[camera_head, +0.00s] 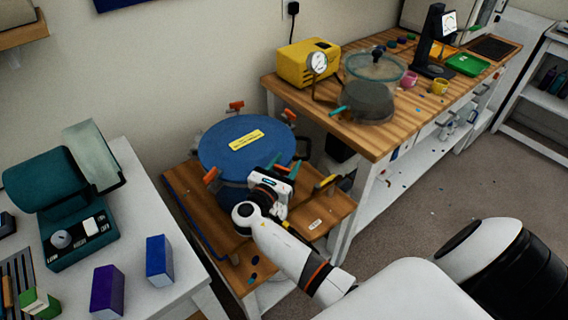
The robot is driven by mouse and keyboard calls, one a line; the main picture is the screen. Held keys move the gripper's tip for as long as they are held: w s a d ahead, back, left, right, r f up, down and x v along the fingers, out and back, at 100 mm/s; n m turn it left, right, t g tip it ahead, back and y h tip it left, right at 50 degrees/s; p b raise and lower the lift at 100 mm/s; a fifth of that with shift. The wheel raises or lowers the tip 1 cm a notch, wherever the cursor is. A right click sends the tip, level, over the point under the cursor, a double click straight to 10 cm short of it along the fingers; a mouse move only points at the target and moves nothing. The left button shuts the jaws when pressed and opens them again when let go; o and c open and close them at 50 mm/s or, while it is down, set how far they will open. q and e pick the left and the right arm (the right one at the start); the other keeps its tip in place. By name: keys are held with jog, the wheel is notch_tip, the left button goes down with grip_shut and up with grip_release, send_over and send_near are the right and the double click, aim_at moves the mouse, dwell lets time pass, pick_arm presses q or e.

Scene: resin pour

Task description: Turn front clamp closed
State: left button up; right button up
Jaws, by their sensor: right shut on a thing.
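A blue round pot lid (222,148) with a yellow label sits on a wooden stand. Clamps with orange ends stand around its rim: one at the back (236,105), one at the back right (289,115) and one at the front left (211,174). My right gripper (284,174) is at the front right of the rim, shut on the front clamp. Small orange and teal parts show at its fingertips. The gripper hides most of that clamp, so its angle is unclear. My left gripper is not in view.
A wooden bench (375,140) at the right holds a yellow pump (305,65) and a glass chamber (372,85). A white table (130,250) at the left holds a teal machine (70,200) and blue and purple boxes. Grey floor is open at the right.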

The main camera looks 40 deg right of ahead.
aim_at(280, 171)
jog(key=shift+s+d+m+g+h+b, duration=0.15)
jog(key=shift+m+g+h, duration=0.2)
jog(key=shift+m+g, duration=0.6)
jog(key=shift+s+a+m+g+h+b, duration=0.15)
jog(key=shift+m+g+h, duration=0.35)
jog(key=shift+g, duration=0.8)
jog(key=shift+s+d+m+g+h+b, duration=0.15)
jog(key=shift+m+g+h, duration=0.1)
jog(key=shift+m+g, duration=0.75)
jog(key=shift+g, duration=0.45)
jog(key=o, duration=1)
jog(key=shift+w, duration=0.1)
jog(key=shift+c, duration=0.2)
jog(key=a, duration=0.3)
jog(key=a+b, duration=0.1)
jog(key=a, duration=0.2)
jog(key=shift+s+a+f, duration=0.1)
jog(key=shift+s+a, duration=0.1)
jog(key=shift+a+b, duration=0.35)
jog(key=shift+a, duration=0.25)
